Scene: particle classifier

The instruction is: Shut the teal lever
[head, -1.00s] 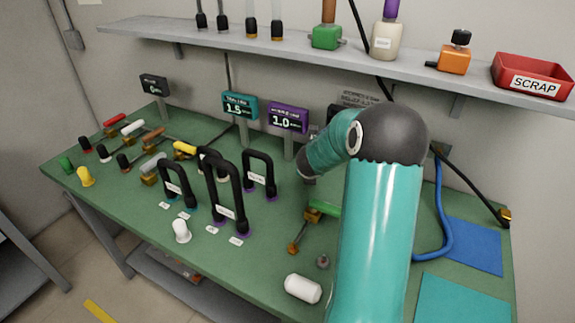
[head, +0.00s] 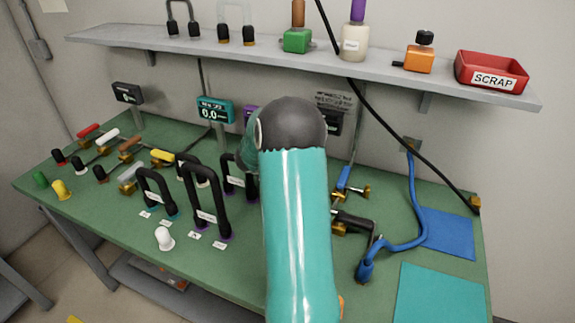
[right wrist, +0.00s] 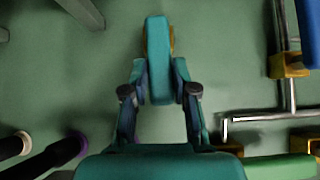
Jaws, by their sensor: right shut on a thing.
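The teal lever (right wrist: 158,58) shows in the right wrist view, pointing straight up the picture, with a bit of brass behind its far end. My right gripper (right wrist: 159,93) is shut on it, one finger on each side of the lever's near part. In the head view my teal right arm covers the lever and the gripper. The teal display (head: 214,110) stands at the back of the bench and appears to read 0.0. My left gripper is in neither view.
Black U-shaped handles (head: 206,202) stand left of my arm. A blue-handled brass valve (head: 344,178) and blue hose (head: 418,205) lie to its right. A shelf with a red SCRAP bin (head: 491,72) hangs above. The wrist view shows steel pipe (right wrist: 262,116) and a green handle (right wrist: 281,167).

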